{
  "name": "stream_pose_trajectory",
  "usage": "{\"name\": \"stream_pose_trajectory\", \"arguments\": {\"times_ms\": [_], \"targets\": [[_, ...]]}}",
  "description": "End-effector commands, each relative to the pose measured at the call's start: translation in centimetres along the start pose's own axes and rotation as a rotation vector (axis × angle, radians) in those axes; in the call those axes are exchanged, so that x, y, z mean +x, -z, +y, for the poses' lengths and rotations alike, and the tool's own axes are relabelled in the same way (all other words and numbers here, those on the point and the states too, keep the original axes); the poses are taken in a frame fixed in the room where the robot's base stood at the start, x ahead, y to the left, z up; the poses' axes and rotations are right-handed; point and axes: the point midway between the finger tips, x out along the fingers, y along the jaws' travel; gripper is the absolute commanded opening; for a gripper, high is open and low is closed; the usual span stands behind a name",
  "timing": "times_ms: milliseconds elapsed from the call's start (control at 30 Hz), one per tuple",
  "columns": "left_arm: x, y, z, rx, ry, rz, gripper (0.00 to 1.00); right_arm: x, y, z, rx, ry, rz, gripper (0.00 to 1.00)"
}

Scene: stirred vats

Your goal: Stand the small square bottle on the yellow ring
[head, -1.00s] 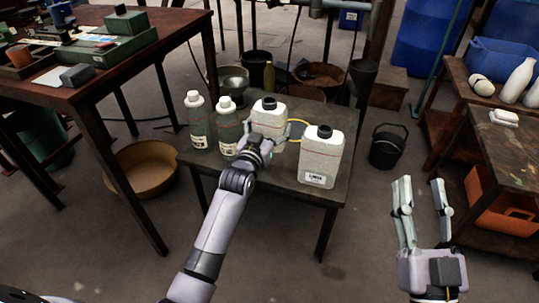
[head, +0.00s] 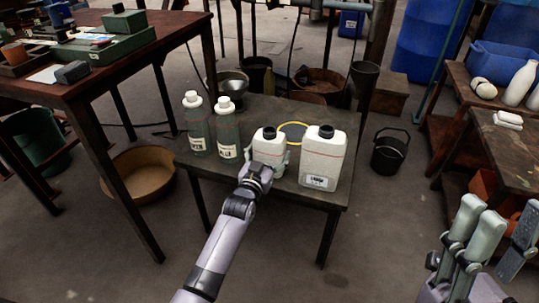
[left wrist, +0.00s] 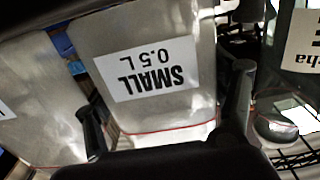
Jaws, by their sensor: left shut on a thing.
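The small square bottle (head: 268,145) is white with a black cap and stands upright in my left gripper (head: 267,165). In the left wrist view its label (left wrist: 150,68) reads "SMALL 0.5 L", and my fingers are shut on its two sides. The yellow ring (head: 293,123) lies flat on the small table behind and right of the bottle, partly hidden by the bottles. I cannot tell whether the held bottle touches the tabletop. My right gripper (head: 493,232) is open and empty at the lower right, away from the table.
A larger white square bottle (head: 322,160) stands right beside the held one. Two green-grey bottles with white caps, one left (head: 195,125) and one nearer (head: 227,130), stand to its left. A black bucket (head: 390,150) is on the floor.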

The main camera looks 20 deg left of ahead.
Motion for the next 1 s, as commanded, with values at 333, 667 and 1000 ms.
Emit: {"name": "stream_pose_trajectory", "arguments": {"times_ms": [333, 667, 1000], "targets": [[0.03, -0.11, -0.01, 0.000, 0.000, 0.004, 0.48, 0.03, 0.20, -0.02, 0.001, 0.000, 0.009, 0.40], [0.02, -0.37, -0.01, 0.000, 0.000, 0.003, 0.91, -0.04, 0.57, -0.04, 0.002, 0.000, 0.028, 0.40], [0.02, -0.37, -0.01, 0.000, 0.000, 0.003, 0.98, -0.04, 0.56, -0.05, 0.002, 0.000, 0.027, 0.40]]}}
